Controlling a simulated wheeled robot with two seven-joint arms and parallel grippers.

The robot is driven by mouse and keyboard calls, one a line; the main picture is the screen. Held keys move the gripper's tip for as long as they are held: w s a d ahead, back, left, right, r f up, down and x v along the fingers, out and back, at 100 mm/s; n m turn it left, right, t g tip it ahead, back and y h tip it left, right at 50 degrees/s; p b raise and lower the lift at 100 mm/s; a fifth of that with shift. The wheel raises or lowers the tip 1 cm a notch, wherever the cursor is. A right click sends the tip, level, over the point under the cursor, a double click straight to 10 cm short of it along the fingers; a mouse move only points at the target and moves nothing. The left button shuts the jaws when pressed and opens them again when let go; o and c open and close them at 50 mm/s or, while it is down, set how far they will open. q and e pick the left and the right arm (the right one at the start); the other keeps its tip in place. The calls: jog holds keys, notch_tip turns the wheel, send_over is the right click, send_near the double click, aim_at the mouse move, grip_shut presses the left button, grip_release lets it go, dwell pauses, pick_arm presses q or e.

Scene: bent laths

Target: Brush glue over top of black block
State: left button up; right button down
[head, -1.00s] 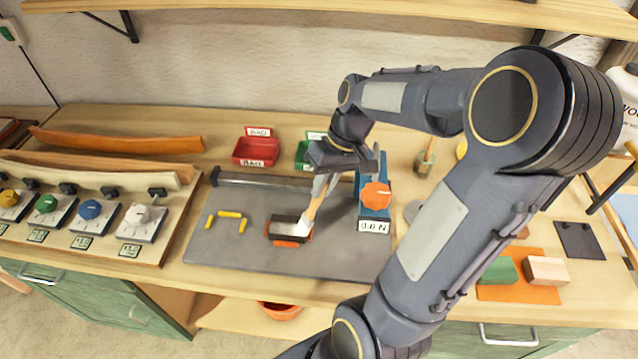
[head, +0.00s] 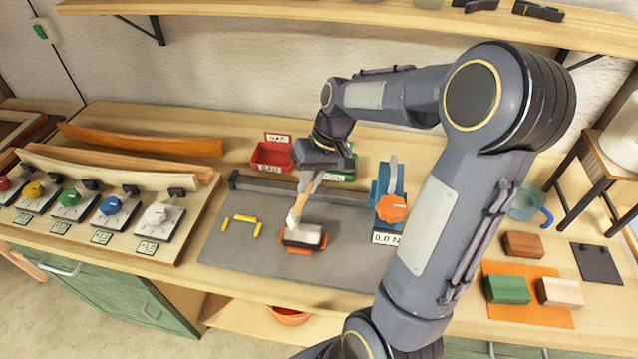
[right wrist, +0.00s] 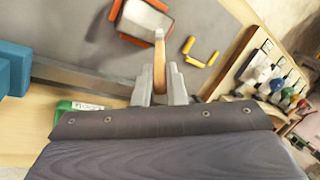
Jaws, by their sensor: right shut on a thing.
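The black block (head: 303,240) sits in an orange holder (head: 296,249) on the grey mat. Its top is mostly white with glue, and dark sides show around it. In the right wrist view, the block (right wrist: 147,17) is at the top, with a pale top and dark edge. My right gripper (head: 309,178) is above and behind the block, shut on the wooden handle of a brush (head: 304,186). The brush (right wrist: 159,62) points down, its white bristles at the left end of the block's top; whether they touch is hard to tell. My left gripper is out of view.
Several yellow pieces (head: 240,219) lie on the grey mat (head: 235,252) left of the block. A blue device with an orange knob (head: 392,208) stands right of it. Red (head: 272,157) and green bins are behind. A board of clamps with coloured knobs (head: 112,206) is at left.

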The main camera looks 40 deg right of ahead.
jog(key=shift+w+a, duration=0.15)
jog(key=shift+w, duration=0.15)
jog(key=shift+s+d, duration=2.55)
jog(key=shift+s, duration=0.4)
jog(key=shift+w+a, duration=1.3)
jog(key=shift+w, duration=0.2)
jog(key=shift+w+a, duration=1.25)
jog(key=shift+w, duration=0.2)
jog(key=s+d, duration=0.5)
jog(key=s, duration=0.1)
jog(key=shift+b, duration=0.35)
notch_tip(320, 180, up, 6)
jog(key=p, duration=0.5)
jog(key=shift+w+r, duration=0.1)
jog(key=shift+r, duration=0.05)
